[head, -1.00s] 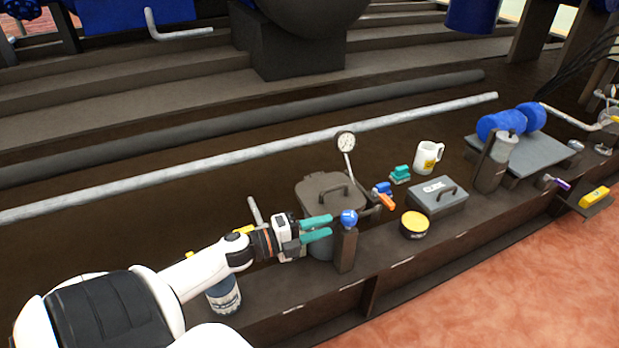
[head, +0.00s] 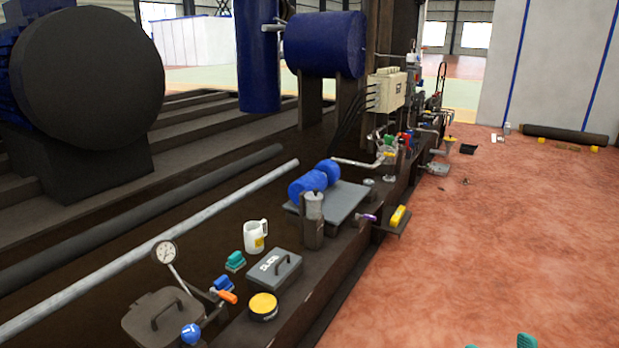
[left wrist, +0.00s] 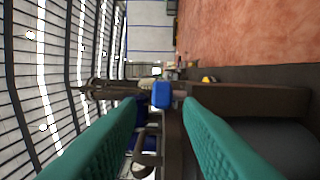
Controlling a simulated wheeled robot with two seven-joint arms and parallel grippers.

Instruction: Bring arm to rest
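My left gripper (left wrist: 161,104) shows in the left wrist view as two teal fingers spread apart, with nothing held. A blue knob (left wrist: 161,94) appears in the gap just beyond the fingertips, without visible contact. In the head view a blue ball knob (head: 190,334) sits at the lower left edge; the left arm is out of that view. Two separate teal fingertips, which appear to be my right gripper (head: 499,344), show at the bottom right edge over the reddish floor. The rest of that arm is hidden.
A lidded dark pot (head: 150,318), gauge (head: 166,252), orange-handled valve (head: 227,296), yellow-topped tin (head: 263,305), grey box (head: 275,270) and white mug (head: 254,236) crowd the bench. A yellow object (head: 398,216) sits on a side ledge. The floor (head: 480,240) at right is mostly clear.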

